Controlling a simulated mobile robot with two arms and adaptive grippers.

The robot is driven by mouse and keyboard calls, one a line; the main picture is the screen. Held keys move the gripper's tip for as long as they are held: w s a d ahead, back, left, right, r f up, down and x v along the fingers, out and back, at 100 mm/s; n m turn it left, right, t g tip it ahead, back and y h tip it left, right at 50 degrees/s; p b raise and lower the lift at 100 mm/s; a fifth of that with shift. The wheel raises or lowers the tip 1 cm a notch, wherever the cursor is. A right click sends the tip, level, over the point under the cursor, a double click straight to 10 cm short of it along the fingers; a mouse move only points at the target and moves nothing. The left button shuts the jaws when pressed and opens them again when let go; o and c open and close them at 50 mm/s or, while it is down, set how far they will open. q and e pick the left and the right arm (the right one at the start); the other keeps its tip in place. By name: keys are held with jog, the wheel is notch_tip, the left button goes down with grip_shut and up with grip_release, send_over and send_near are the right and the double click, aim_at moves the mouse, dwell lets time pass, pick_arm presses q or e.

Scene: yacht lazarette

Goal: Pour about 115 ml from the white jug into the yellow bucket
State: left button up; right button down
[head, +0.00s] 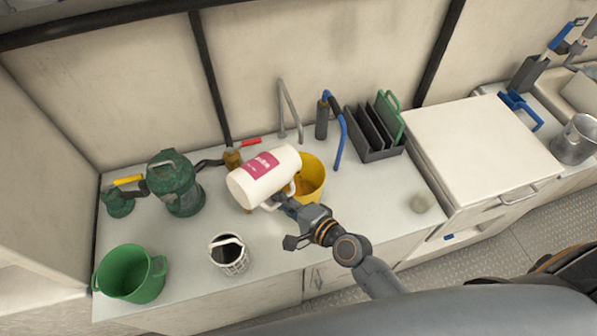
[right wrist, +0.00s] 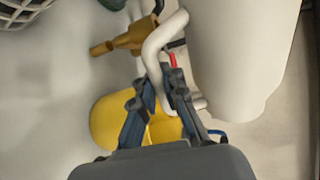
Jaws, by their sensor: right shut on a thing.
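The white jug (head: 262,178) with a pink label is tilted over on its side in the head view, its upper end at the right, near the yellow bucket (head: 311,180). My right gripper (head: 281,201) is shut on the jug's handle. In the right wrist view the fingers (right wrist: 166,92) close around the white handle (right wrist: 160,45), with the jug's body (right wrist: 240,60) to the right. The yellow bucket (right wrist: 108,122) shows behind the fingers there. The jug hides part of the bucket's left rim; I cannot tell whether liquid is flowing. My left gripper is not in view.
A green bucket (head: 130,275), a white basket-like container (head: 229,256) and a green pump-like device (head: 175,183) stand to the left. A brass valve (head: 232,158) and a faucet (head: 290,110) are behind the jug. A grey rack (head: 375,140) stands right. Counter front right is mostly clear.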

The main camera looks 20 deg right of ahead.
jog(key=shift+r, duration=0.15)
jog(key=shift+w+d+r+n+t+h, duration=0.1)
jog(key=shift+w+r+n+t+h, duration=0.15)
jog(key=shift+n, duration=0.2)
jog(key=shift+d+r+n+t+h, duration=0.15)
jog(key=shift+r+n, duration=0.15)
jog(key=shift+n, duration=0.15)
jog(key=shift+a+f+n+b, duration=0.1)
jog(key=shift+f+n+b, duration=0.25)
jog(key=shift+n, duration=0.25)
jog(key=shift+r, duration=0.15)
jog(key=shift+r+n+t+h, duration=0.1)
jog(key=shift+n+t+h, duration=0.25)
jog(key=shift+n, duration=0.45)
jog(key=shift+w, duration=0.1)
